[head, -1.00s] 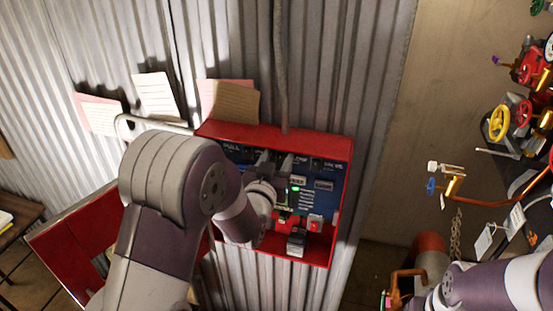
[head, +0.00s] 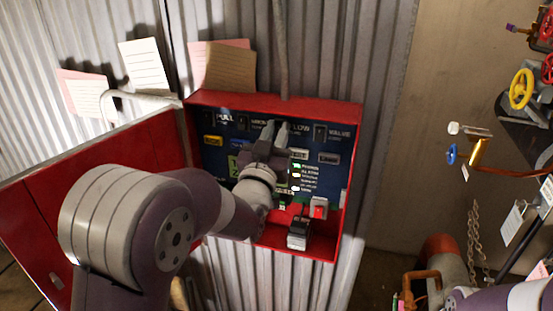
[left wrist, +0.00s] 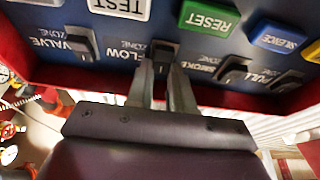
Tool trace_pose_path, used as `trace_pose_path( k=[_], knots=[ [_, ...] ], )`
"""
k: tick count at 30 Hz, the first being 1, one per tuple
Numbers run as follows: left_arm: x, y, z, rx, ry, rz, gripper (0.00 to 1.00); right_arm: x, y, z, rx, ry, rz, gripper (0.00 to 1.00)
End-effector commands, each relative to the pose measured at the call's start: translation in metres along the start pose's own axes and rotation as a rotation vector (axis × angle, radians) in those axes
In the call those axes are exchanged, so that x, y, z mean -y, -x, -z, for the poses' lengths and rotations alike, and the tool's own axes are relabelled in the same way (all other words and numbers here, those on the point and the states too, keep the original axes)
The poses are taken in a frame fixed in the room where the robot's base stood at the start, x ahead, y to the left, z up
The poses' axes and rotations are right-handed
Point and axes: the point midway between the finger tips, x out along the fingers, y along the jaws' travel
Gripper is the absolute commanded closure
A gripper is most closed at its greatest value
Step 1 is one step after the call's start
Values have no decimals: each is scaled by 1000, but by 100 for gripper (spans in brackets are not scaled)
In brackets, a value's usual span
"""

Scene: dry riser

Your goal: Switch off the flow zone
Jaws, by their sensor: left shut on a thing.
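The red alarm box (head: 270,102) on the corrugated wall stands open, with a dark blue panel (head: 335,145) inside. A row of black toggle switches with white labels runs along the panel's top. The FLOW ZONE label (left wrist: 125,58) has its switch (left wrist: 162,50) beside it; the VALVE ZONE switch (left wrist: 80,45) is to its left in the left wrist view. My left gripper (head: 275,131) is at the flow zone switch, its fingers (left wrist: 159,76) shut on it and partly hiding it. My right gripper is not in view; only part of that arm shows at lower right.
The box's red door (head: 100,165) swings out left. Below the switches are a green RESET button (left wrist: 208,18), a blue SILENCE button (left wrist: 278,38) and a white TEST button (left wrist: 122,6). Papers (head: 145,65) hang above. Pipes and a yellow valve wheel (head: 521,89) are at right.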

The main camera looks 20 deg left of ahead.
Motion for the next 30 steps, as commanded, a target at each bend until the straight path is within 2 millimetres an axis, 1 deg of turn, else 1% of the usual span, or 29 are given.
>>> trace_pose_path(
  k=[1,2,6,13,14,15,16,25,28,30],
  knots=[
    [0,3,-8,-9,-1,0,100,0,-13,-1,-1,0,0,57],
    [0,3,-7,-14,-1,0,100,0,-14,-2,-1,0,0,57],
    [0,2,-3,-23,-1,-1,100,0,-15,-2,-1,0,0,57],
    [0,2,-3,-21,-1,-1,100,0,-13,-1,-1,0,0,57],
    [0,2,-3,-21,-1,-1,72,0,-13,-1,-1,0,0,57],
    [0,2,-3,-21,-1,-1,59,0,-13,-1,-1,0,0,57],
    [0,2,-3,-21,-1,-1,53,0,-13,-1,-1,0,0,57],
    [0,2,-2,-24,0,0,53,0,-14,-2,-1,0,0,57],
    [0,11,-4,-25,0,0,53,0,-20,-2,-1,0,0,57],
    [0,24,-6,-26,0,0,53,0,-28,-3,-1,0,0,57]
  ],
)
